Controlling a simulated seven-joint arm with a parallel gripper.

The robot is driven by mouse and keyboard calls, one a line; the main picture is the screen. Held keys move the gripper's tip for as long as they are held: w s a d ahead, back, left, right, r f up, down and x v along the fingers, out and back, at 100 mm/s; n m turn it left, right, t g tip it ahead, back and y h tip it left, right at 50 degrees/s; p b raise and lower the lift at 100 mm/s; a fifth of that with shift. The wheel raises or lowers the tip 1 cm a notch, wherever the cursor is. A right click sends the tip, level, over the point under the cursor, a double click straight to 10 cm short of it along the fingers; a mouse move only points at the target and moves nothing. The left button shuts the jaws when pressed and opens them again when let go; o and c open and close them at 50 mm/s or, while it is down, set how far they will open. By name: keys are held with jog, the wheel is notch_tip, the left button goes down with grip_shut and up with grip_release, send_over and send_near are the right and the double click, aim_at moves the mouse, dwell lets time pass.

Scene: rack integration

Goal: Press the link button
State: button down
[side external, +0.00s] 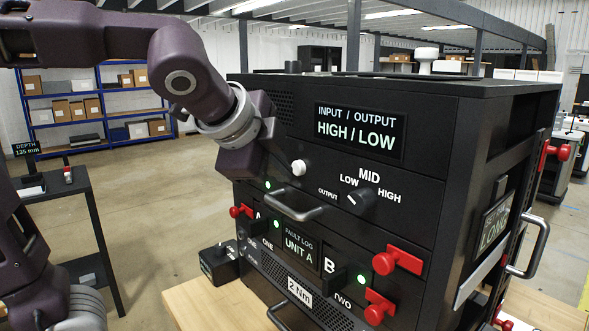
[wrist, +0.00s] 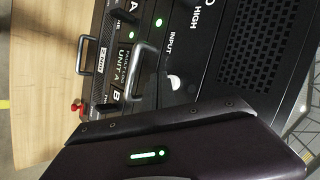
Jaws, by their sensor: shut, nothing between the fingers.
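No button labelled link can be read in either view. The black rack unit's front (side external: 370,228) carries a white rounded knob or button (side external: 299,167), just right of my gripper (side external: 245,160). The same white part (wrist: 173,84) shows in the wrist view beside the INPUT label, partly dark. My gripper is shut and empty, near the upper front panel. In the wrist view my purple hand (wrist: 175,150) fills the lower part and hides some of the front. The area behind it is hidden.
A black selector (side external: 360,200) sits below the HIGH/LOW display (side external: 360,132). A metal handle (side external: 290,207) juts out below the white part. Red latches (side external: 398,260) and a UNIT A screen (side external: 297,246) are lower. A small black box (side external: 219,262) is left of the rack.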

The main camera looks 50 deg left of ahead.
jog(key=shift+w, duration=0.15)
jog(key=shift+w, duration=0.3)
jog(key=shift+s, duration=0.15)
dwell(0.3)
jog(key=shift+s, duration=0.3)
jog(key=s, duration=0.6)
dwell(0.5)
